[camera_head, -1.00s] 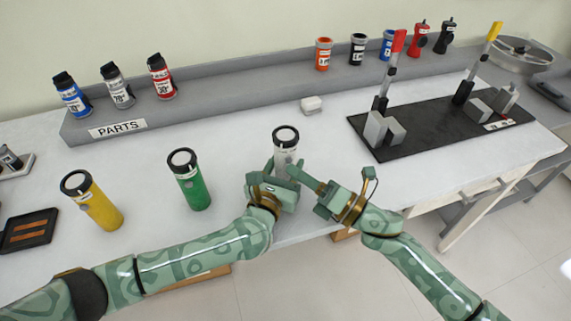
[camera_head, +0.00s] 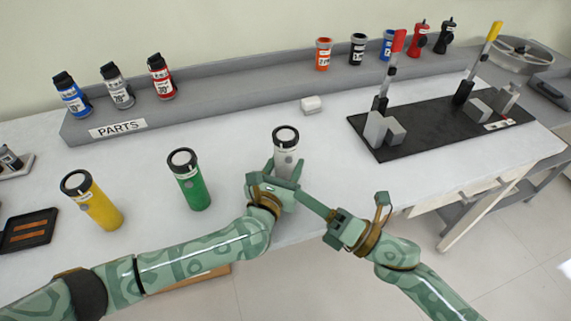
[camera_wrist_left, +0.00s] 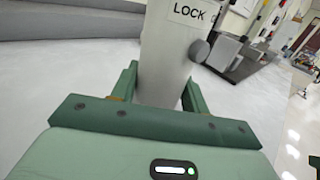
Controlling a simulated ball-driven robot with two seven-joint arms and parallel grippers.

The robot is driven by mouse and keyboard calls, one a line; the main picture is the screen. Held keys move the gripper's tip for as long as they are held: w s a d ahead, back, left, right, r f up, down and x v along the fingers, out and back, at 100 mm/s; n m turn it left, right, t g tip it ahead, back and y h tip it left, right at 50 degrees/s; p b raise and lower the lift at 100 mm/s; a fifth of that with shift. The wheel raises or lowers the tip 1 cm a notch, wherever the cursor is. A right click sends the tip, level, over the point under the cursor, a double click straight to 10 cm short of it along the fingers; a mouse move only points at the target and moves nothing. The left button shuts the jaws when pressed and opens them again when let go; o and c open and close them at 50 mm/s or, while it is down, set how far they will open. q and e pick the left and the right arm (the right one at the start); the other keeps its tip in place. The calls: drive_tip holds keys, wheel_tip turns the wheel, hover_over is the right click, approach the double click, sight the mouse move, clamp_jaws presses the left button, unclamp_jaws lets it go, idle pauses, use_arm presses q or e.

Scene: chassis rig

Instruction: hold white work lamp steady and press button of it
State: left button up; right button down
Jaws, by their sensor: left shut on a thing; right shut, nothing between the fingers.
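The white work lamp (camera_head: 285,145), with a black-rimmed head, stands upright at the front of the bench. My left gripper (camera_head: 284,172) is shut on its lower body. In the left wrist view the pale lamp body (camera_wrist_left: 168,62) rises between the fingers of the left gripper (camera_wrist_left: 162,88). It bears a LOCK label, and a round grey button (camera_wrist_left: 200,51) sticks out at its right side. My right gripper (camera_head: 302,194) is shut and empty. Its tip is just below and right of the lamp, close to the left gripper; whether they touch is unclear.
A green lamp (camera_head: 190,182) and a yellow lamp (camera_head: 93,203) stand to the left. A small white block (camera_head: 311,105) lies behind the white lamp. A black board (camera_head: 430,140) with levers is at right. The bench between lamp and board is clear.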

use_arm(q)
drive_tip(key=o, duration=1.3)
drive_tip(key=shift+c, duration=0.2)
drive_tip(key=v, duration=1.2)
drive_tip(key=shift+s, duration=0.1)
